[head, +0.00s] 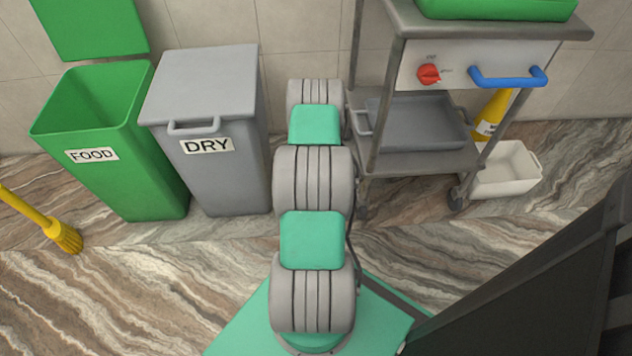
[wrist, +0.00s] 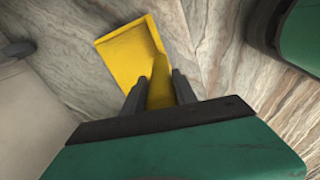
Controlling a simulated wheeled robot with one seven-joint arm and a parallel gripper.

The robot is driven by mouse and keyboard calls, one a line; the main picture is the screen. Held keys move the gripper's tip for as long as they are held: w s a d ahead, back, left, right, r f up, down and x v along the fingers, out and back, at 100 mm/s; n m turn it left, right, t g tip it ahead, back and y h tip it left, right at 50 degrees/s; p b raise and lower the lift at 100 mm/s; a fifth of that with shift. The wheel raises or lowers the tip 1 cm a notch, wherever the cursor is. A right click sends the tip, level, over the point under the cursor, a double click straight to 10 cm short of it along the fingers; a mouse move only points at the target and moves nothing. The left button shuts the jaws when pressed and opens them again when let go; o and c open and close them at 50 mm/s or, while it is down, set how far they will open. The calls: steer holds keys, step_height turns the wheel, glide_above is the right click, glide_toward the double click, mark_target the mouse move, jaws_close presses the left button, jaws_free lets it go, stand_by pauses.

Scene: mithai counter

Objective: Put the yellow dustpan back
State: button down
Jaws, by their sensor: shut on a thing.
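The yellow dustpan (wrist: 128,55) shows in the wrist view, its flat pan beyond the fingertips and its handle between them. My gripper (wrist: 160,88) is shut on the dustpan's handle. The patterned stone floor lies beyond the pan; I cannot tell whether the pan touches it. In the head view my arm hides the gripper and the dustpan. A yellow broom (head: 62,234) shows at the left edge of the head view, its bristles over the floor.
A green FOOD bin (head: 110,180) with its lid open and a closed grey DRY bin (head: 235,175) stand along the wall. A metal trolley (head: 420,172) is at the right, with a white tub (head: 510,175) and a yellow bottle (head: 490,118) beside it. Floor at lower left is clear.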

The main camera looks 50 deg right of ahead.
steer(key=shift+f, duration=0.8)
steer(key=c, duration=1)
jaws_free()
steer(key=shift+o, duration=0.2)
steer(key=shift+r, duration=0.1)
step_height(320, 180, up, 12)
steer(key=p, duration=0.4)
steer(key=shift+r, duration=0.15)
